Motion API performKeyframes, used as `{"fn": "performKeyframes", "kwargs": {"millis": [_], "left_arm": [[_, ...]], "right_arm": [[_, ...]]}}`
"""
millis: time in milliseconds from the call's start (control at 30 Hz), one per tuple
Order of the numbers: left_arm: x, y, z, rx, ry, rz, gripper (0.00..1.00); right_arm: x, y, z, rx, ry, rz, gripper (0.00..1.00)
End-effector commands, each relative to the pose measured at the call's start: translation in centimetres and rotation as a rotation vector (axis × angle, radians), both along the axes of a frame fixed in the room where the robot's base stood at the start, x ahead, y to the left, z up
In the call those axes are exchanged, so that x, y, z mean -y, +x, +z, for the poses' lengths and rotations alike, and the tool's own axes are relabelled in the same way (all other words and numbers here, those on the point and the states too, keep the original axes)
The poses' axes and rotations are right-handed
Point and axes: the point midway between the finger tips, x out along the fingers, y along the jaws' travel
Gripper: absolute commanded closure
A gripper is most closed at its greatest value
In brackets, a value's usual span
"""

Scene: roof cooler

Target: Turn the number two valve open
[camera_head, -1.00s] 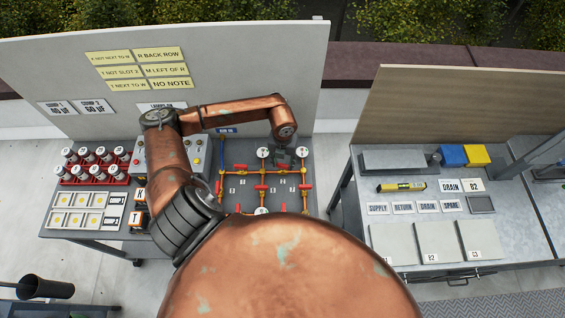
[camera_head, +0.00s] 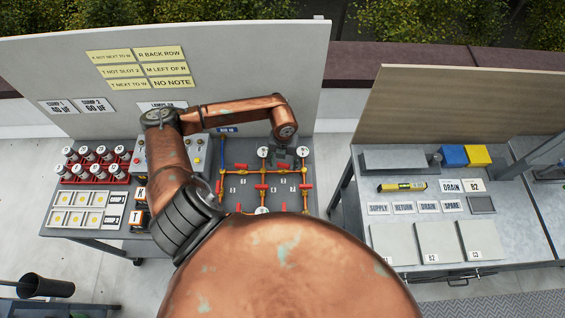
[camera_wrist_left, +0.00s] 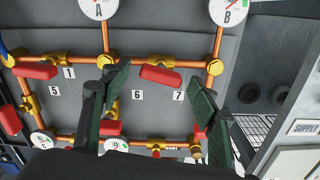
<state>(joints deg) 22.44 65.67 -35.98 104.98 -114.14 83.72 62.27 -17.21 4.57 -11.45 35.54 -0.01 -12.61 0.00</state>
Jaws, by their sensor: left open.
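The pipe panel with orange pipes and red valve handles stands on the left table. My left gripper (camera_head: 283,157) is over its upper right part in the head view. In the left wrist view my open left gripper (camera_wrist_left: 158,78) has one finger on each side of a red handle (camera_wrist_left: 162,76) below the top pipe, between gauges A (camera_wrist_left: 98,6) and B (camera_wrist_left: 230,10). That handle lies roughly along the pipe. Whether the fingers touch it cannot be told. Labels 1, 5, 6 and 7 show; I cannot read a 2 in the wrist view. My right gripper is out of view.
Other red handles, such as the one beside label 1 (camera_wrist_left: 37,71), and brass fittings sit close around the fingers. A control box (camera_head: 195,155) and a red rack (camera_head: 95,173) stand left. Another table (camera_head: 350,160) is at right, across a gap.

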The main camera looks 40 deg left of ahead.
Motion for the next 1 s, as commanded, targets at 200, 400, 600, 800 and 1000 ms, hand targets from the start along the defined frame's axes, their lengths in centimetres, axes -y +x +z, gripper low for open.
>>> {"fn": "performKeyframes", "kwargs": {"millis": [200, 400, 600, 800, 1000], "left_arm": [[-0.1, 0.1, 0.9, 0.004, 0.001, -0.001, 0.45], [-0.1, 0.2, 4.6, 0.006, 0.001, 0.0, 0.45], [-0.1, 0.1, 8.7, 0.004, 0.001, 0.0, 0.45], [0.0, 0.1, 11.3, 0.001, 0.0, 0.0, 0.45], [0.0, 0.0, 12.0, 0.0, 0.0, 0.0, 0.45]], "right_arm": [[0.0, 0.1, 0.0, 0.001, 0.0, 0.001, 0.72], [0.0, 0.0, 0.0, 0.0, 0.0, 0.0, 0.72], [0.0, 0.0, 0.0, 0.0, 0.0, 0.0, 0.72], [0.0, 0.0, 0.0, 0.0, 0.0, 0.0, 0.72], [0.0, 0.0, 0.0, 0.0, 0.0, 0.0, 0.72]]}}
